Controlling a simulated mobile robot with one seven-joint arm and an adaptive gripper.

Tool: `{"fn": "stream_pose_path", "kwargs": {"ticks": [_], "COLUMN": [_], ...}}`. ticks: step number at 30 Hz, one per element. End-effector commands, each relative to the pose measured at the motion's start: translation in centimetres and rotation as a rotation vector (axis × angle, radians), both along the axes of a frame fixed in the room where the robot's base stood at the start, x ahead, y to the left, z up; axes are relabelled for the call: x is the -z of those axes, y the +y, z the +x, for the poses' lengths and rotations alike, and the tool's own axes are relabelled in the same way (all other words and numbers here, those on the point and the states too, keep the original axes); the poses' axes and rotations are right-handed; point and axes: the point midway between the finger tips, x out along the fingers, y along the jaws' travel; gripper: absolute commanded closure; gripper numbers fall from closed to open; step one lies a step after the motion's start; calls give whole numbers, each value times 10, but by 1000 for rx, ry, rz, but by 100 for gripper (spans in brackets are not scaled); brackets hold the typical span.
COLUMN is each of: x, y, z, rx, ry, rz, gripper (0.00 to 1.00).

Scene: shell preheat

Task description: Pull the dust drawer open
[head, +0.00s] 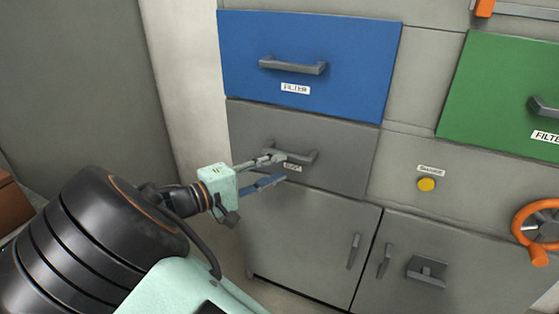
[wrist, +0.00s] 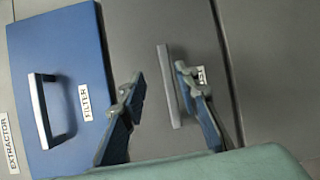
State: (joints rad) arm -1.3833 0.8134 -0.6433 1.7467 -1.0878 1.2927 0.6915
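The dust drawer (head: 345,155) is a grey front below the blue filter drawer, and it looks shut and flush with the cabinet. Its grey bar handle (head: 300,156) has a small label below it, partly covered by my finger. My gripper (head: 278,168) is open in front of the drawer, its upper finger overlapping the handle's left part in the head view. In the wrist view the handle (wrist: 168,90) shows between my two spread fingers (wrist: 160,76), nearer the right one. I see a gap on each side of it. I cannot tell whether the fingertips reach past the bar.
The blue filter drawer (head: 340,55) with its handle is above. A green drawer (head: 500,95), a yellow button (head: 426,185) and an orange valve wheel (head: 535,228) are to the right. Grey cabinet doors (head: 310,235) with handles are below.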

Motion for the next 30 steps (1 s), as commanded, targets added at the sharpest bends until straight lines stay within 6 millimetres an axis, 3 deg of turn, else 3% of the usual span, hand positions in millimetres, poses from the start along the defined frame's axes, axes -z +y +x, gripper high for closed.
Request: {"fn": "stream_pose_path", "kwargs": {"ticks": [3,8,21,30], "x": [13,15,17,15], "y": [29,38,-14,-32], "z": [-1,2,56,77], "rx": [-64,-89,-86,-89], "ry": [-81,-118,-115,-114], "rz": [-1,6,7,7], "gripper": [71,71,71,71]}}
